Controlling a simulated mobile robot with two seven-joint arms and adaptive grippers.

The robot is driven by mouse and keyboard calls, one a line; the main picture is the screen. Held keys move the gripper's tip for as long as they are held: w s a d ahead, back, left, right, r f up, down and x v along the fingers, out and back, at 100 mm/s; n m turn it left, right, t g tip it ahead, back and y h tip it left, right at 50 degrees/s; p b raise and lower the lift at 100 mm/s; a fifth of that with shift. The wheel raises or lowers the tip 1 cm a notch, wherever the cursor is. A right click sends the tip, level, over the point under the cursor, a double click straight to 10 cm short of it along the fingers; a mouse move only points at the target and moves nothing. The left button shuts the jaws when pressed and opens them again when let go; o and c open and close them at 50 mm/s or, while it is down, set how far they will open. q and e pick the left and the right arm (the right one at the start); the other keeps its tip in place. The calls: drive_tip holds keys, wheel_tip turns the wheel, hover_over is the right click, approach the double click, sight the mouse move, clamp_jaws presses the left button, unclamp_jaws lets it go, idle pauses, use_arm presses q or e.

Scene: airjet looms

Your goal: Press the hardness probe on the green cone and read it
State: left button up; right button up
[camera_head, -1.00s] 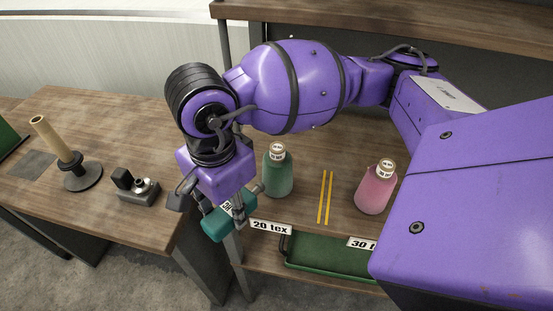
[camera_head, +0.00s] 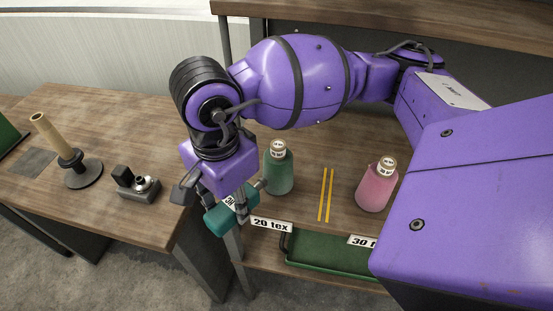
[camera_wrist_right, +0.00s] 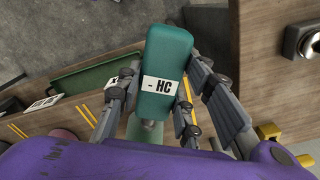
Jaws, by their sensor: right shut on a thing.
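My right gripper (camera_head: 232,206) is shut on the teal hardness probe (camera_head: 217,220), above the shelf's front edge. In the right wrist view the probe (camera_wrist_right: 166,62) lies between the fingers (camera_wrist_right: 160,98), with a white display reading "- HC". The green cone (camera_head: 279,175) stands upright on the wooden shelf, just right of the gripper in the head view. Part of it (camera_wrist_right: 139,132) shows past the probe's near end in the wrist view. I cannot tell whether the probe touches it. My left gripper is not in view.
A pink cone (camera_head: 375,188) stands to the right, past two yellow lines (camera_head: 325,195). Labels "20 tex" (camera_head: 271,225) and "30 t…" mark the front edge, above a green tray (camera_head: 325,256). The left table holds a tube on a stand (camera_head: 82,172) and a small metal device (camera_head: 138,189).

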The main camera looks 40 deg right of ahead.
sight(207, 224)
drive_tip(key=shift+w+d, duration=0.15)
drive_tip(key=shift+d, duration=0.5)
idle(1.0)
idle(0.8)
drive_tip(key=shift+s+a, duration=0.2)
drive_tip(key=shift+a, duration=0.95)
drive_tip(key=shift+s+a, duration=0.25)
drive_tip(key=shift+a, duration=0.95)
drive_tip(key=shift+s+a, duration=0.2)
drive_tip(key=shift+a, duration=0.95)
